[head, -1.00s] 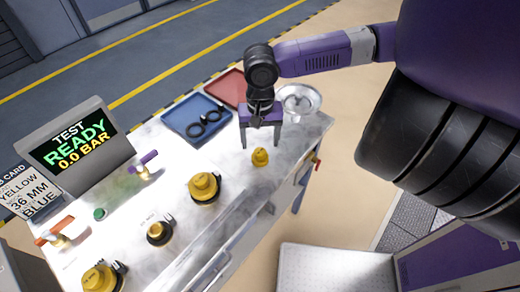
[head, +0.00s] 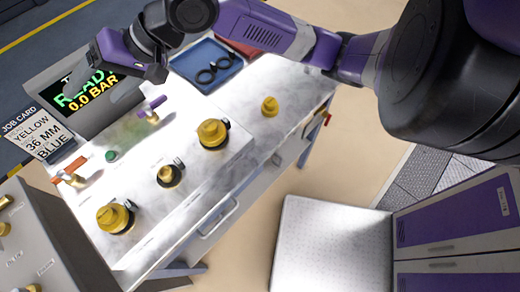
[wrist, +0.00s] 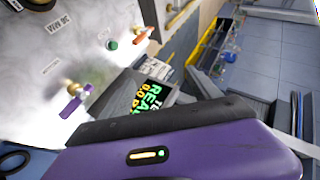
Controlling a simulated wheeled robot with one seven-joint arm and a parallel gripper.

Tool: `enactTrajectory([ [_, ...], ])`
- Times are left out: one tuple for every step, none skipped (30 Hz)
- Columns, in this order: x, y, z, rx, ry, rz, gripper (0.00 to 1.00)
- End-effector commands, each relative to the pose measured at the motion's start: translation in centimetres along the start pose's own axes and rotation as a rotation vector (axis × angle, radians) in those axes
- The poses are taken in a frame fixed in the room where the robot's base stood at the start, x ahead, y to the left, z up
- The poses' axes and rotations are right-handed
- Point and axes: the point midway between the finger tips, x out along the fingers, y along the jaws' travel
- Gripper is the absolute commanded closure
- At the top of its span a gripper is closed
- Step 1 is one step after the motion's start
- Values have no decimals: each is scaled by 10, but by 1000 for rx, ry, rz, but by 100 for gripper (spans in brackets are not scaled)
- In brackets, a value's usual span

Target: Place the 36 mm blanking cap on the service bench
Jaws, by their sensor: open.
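A small yellow cap (head: 270,106) stands alone on the service bench (head: 251,128), on bare worktop towards its right end; its size cannot be read. My gripper (head: 137,60) is raised over the far left of the bench, in front of the test display, well away from this cap. It holds nothing that I can see, and its fingertips are not clear. In the wrist view its purple body fills the bottom. Three yellow-topped fittings sit along the panel: a large one (head: 212,132), a small one (head: 169,175) and another large one (head: 115,216).
The test display (head: 88,92) reads READY, 0.0 BAR, partly covered by my gripper. The job card (head: 33,136) shows YELLOW, 36 MM, BLUE. A blue tray (head: 186,67) holds black rings. A red tray (head: 238,47) is mostly behind my arm. Valve handles and a green button (head: 111,155) stand nearby.

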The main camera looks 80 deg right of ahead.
Motion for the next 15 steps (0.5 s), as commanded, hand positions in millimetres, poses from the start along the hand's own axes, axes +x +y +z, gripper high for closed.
enactTrajectory([
  [9,-34,5,-18,14,-102,28],
  [12,-52,6,-31,29,-158,28],
  [14,-74,8,-43,51,-229,28],
  [15,-89,9,-52,70,-279,28],
  [16,-104,10,-58,88,-327,28],
  [15,-121,11,-61,116,-387,28],
  [14,-132,11,-62,138,-430,28],
  [13,-143,12,-62,160,-470,28],
  [11,-155,13,-59,192,-519,28],
  [10,-162,14,-55,215,-552,28],
  [8,-169,15,-49,240,-584,28],
  [6,-175,16,-40,274,-619,28],
  [5,-179,17,-32,300,-642,28],
  [4,-181,18,-22,326,-661,28],
  [2,-182,19,-10,361,-682,28],
])
